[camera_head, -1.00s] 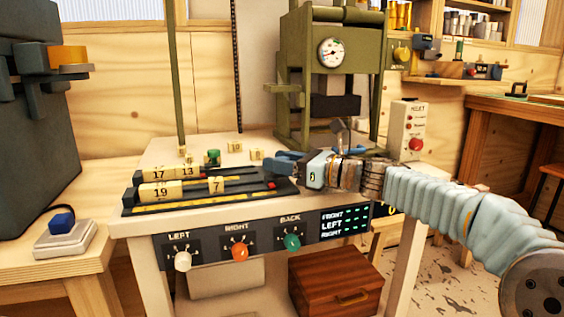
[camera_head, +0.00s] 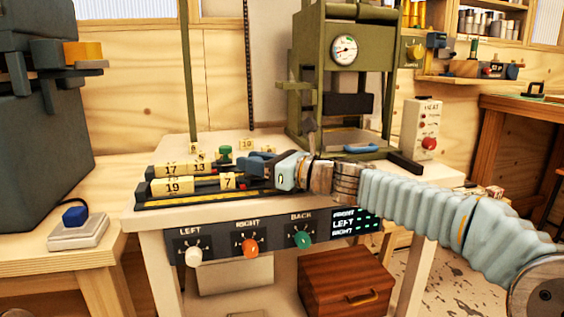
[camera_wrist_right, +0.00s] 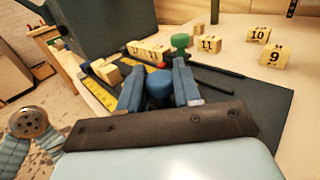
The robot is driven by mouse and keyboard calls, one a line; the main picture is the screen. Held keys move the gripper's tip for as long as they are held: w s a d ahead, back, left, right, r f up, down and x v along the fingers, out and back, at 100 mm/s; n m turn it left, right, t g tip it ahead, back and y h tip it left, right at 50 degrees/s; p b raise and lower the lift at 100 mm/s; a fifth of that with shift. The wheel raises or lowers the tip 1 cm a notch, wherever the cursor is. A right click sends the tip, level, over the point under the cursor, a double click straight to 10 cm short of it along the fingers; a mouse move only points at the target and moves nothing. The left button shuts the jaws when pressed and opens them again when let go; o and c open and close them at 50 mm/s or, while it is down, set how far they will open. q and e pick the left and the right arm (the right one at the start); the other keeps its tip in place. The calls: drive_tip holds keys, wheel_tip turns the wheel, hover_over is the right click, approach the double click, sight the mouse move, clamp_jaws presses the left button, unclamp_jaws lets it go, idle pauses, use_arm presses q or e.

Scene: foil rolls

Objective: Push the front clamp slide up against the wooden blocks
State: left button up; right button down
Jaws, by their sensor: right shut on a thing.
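My right gripper (camera_head: 250,166) reaches in from the right over the dark clamp tray (camera_head: 155,206). In the right wrist view, its blue-grey fingers (camera_wrist_right: 160,88) are shut on a round blue knob (camera_wrist_right: 159,78), which looks like the front clamp slide's handle. The slide's body is mostly hidden by the gripper. In the front row lie a long wooden block marked 19 (camera_head: 173,187) and one marked 7 (camera_head: 227,181). The gripper is just right of block 7; whether the slide touches it I cannot tell. Blocks 17 (camera_head: 171,170) and 13 (camera_head: 199,168) lie in the row behind.
A green knob (camera_head: 225,153) stands behind the rows. Loose numbered blocks, including 10 (camera_wrist_right: 258,35) and 9 (camera_wrist_right: 273,57), lie on the tabletop. An olive press (camera_head: 345,80) stands behind right. Coloured dials, such as the orange one (camera_head: 250,246), line the table's front.

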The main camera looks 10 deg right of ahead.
sight(222, 175)
drive_tip(key=a, duration=0.7)
drive_tip(key=shift+s+b, duration=0.15)
drive_tip(key=shift+b, duration=0.15)
drive_tip(key=c, duration=0.8)
unclamp_jaws()
drive_tip(key=v, duration=1.3)
drive_tip(key=shift+s+d, duration=0.3)
